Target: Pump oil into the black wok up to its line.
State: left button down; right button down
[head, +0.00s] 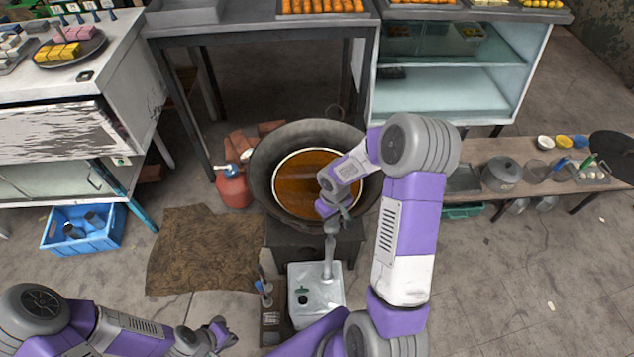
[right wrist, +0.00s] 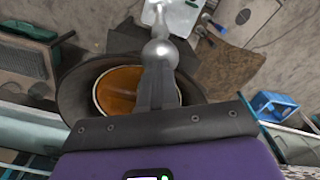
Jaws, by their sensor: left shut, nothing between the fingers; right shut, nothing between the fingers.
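The black wok (head: 262,160) sits on a dark stand in the middle of the head view. Amber oil (head: 300,180) lies in it, inside a pale ring line (head: 287,158); the oil appears to reach the line, though my right arm covers part of it. A white oil container (head: 318,300) stands on the floor in front, with a grey pump (head: 330,262) rising from it. My right gripper (head: 333,218) is shut and empty above the pump; in the right wrist view its tips meet the round pump head (right wrist: 160,53), contact unclear. My left gripper (head: 220,333) is shut and empty, low at the left.
A red gas bottle (head: 234,190) stands left of the wok, and a brown mat (head: 205,250) lies on the floor. A blue crate (head: 82,230) is at the left. A low bench (head: 540,188) with pots is at the right.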

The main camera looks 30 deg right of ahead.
jog(key=shift+f+b, duration=3.7)
jog(key=shift+f, duration=0.6)
notch_tip(320, 180, up, 9)
jog(key=p, duration=0.7)
jog(key=shift+f, duration=0.15)
jog(key=shift+f+b, duration=4)
jog(key=shift+f, duration=0.3)
notch_tip(320, 180, up, 9)
jog(key=p, duration=0.7)
jog(key=shift+f, duration=0.25)
